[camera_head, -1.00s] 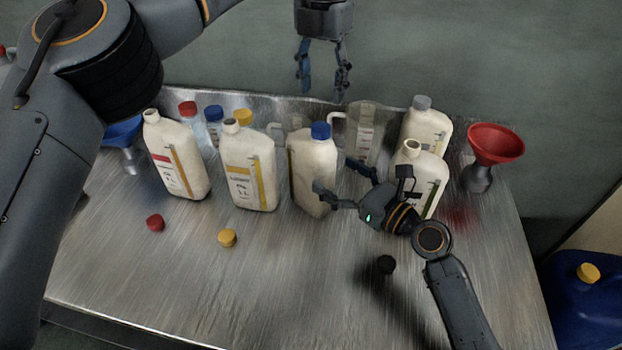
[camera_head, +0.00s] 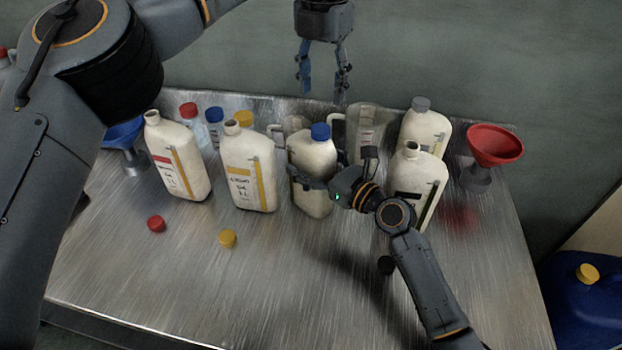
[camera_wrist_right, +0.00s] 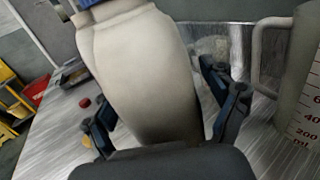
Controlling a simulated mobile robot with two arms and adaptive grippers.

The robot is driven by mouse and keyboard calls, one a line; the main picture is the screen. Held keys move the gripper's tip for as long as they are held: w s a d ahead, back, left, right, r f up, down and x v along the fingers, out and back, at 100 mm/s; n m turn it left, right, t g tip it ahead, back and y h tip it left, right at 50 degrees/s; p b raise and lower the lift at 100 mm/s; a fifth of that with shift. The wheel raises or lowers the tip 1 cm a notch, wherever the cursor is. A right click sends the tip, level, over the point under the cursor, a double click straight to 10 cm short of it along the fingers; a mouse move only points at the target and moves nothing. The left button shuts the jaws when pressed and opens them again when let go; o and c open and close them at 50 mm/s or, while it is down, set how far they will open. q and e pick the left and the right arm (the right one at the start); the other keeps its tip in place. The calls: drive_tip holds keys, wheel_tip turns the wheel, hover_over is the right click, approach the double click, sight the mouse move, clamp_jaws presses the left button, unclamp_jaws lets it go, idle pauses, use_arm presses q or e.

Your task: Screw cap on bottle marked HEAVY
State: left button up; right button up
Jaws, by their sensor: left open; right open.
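White bottles stand in a row on the metal table. One has a blue cap (camera_head: 320,131). Three are uncapped: a red-band bottle (camera_head: 178,160), a yellow-band bottle (camera_head: 249,172) and a dark-band bottle (camera_head: 418,180). I cannot read HEAVY on any label. Loose red (camera_head: 156,224), yellow (camera_head: 228,238) and black (camera_head: 386,265) caps lie in front. My right gripper (camera_head: 318,180) is open with its fingers either side of the blue-capped bottle (camera_head: 313,204), which also fills the right wrist view (camera_wrist_right: 150,80). My left gripper (camera_head: 323,86) is open and empty above the table's back edge.
A grey-capped bottle (camera_head: 426,126), a clear measuring jug (camera_head: 366,130) and small capped bottles stand behind the row. A red funnel (camera_head: 495,146) is at the right, a blue funnel (camera_head: 122,132) at the left. The front of the table (camera_head: 190,290) is mostly clear.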

clamp_jaws()
use_arm(q)
drive_tip(key=n, duration=1.2)
drive_tip(key=shift+n, duration=0.4)
drive_tip(key=n, duration=0.6)
drive_tip(key=shift+n, duration=0.3)
drive_tip(key=n, duration=0.7)
drive_tip(key=shift+n, duration=0.3)
